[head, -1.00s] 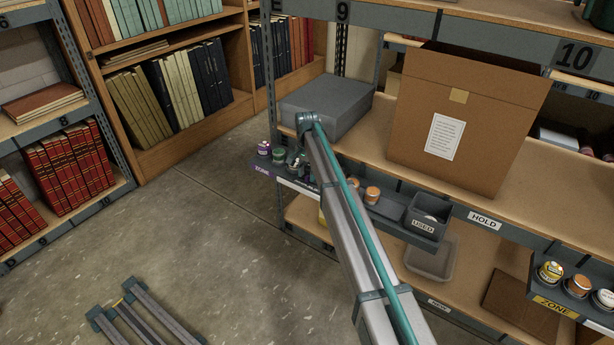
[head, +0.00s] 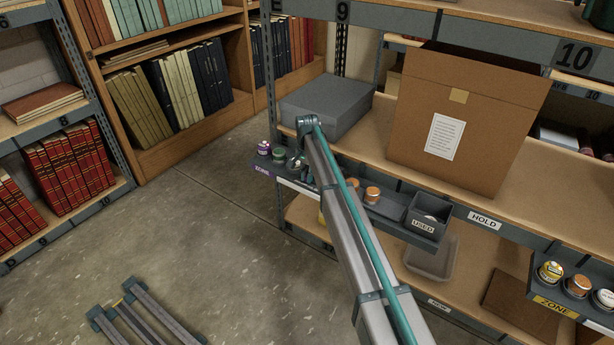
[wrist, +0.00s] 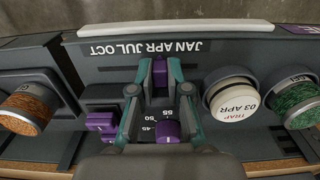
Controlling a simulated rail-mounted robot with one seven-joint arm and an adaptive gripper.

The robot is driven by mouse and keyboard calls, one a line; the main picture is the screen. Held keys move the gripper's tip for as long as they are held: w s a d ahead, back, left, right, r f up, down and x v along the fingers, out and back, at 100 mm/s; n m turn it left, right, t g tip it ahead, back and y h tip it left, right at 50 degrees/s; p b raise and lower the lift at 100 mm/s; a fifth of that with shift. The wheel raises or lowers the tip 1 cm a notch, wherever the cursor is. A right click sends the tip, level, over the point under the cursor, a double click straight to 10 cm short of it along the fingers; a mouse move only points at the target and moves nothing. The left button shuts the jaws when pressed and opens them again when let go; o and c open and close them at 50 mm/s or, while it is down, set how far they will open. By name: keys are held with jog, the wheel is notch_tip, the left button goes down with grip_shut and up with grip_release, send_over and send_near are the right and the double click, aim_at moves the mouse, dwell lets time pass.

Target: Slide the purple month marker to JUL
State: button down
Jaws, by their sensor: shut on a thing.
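JAN is at the right end and OCT at the left. The marker is roughly in line with APR. My gripper (wrist: 160,80) has its teal fingers on either side of the marker and is shut on it. In the head view my gripper (head: 297,160) is small at the shelf edge, and the marker cannot be made out there.
A purple knob (wrist: 168,131) on a numbered dial and a purple block (wrist: 101,122) are close by. A grey box (head: 326,104) sits on the shelf above.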

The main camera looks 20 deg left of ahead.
aim_at(314, 185)
jog(key=d, duration=0.1)
jog(key=d+p, duration=0.1)
jog(key=d, duration=0.1)
jog(key=shift+s+r, duration=0.1)
jog(key=shift+s, duration=0.3)
jog(key=shift+w, duration=0.1)
jog(key=c, duration=1.1)
grip_release()
notch_tip(314, 185, up, 12)
jog(key=shift+f, duration=0.1)
